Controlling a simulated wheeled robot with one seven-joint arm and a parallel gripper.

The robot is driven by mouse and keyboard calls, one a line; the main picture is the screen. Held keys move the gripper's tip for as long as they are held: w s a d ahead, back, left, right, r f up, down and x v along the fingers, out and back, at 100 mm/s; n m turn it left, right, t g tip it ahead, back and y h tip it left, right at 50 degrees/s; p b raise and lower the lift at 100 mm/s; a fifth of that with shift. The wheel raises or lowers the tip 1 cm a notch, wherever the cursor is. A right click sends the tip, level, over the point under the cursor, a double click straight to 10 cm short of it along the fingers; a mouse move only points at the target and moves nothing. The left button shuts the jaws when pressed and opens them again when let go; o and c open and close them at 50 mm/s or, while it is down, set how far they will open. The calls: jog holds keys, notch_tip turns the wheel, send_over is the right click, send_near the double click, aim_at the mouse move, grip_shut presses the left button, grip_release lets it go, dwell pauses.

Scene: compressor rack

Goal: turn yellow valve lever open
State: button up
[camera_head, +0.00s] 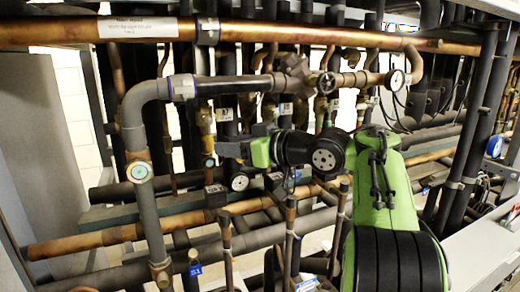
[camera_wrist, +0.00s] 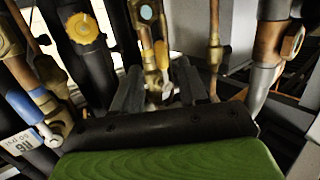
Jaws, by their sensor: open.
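A brass valve (camera_wrist: 148,42) with a short yellow lever (camera_wrist: 162,54) stands upright on a thin pipe in the wrist view, at the upper middle. My gripper (camera_wrist: 160,78) is open, with one dark finger on each side of the valve's lower part in that view. I cannot tell whether the fingers touch the lever. In the head view my gripper (camera_head: 226,149) points left, close to a brass fitting (camera_head: 207,143) on a vertical pipe. The yellow lever is too small or hidden to make out there.
A yellow round knob (camera_wrist: 82,28) and a silver-handled valve (camera_wrist: 46,130) are on the left in the wrist view. In the head view a grey elbow pipe (camera_head: 135,110) stands left of my gripper, and lower copper pipes (camera_head: 90,240) cross below.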

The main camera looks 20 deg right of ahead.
jog(key=p+v, duration=0.1)
jog(key=v, duration=0.9)
jog(key=shift+s+p, duration=0.25)
jog(key=shift+p, duration=0.15)
jog(key=s+a+f+m+g+h+b, duration=0.25)
jog(key=a+f+g+h+b, duration=0.2)
jog(key=a+f, duration=0.9)
jog(key=s+d+f+m+g+h+b, duration=0.1)
jog(key=s+f, duration=0.5)
jog(key=s+d+f+m+g+h+b, duration=0.1)
jog(key=s+d+f+m+h, duration=0.1)
jog(key=s+f, duration=0.4)
jog(key=s+d+f+m+g+h+b, duration=0.1)
jog(key=s+f, duration=0.6)
jog(key=s, duration=0.1)
jog(key=shift+s+d+f+h, duration=0.1)
jog(key=shift+d+h, duration=0.1)
jog(key=shift+h, duration=0.05)
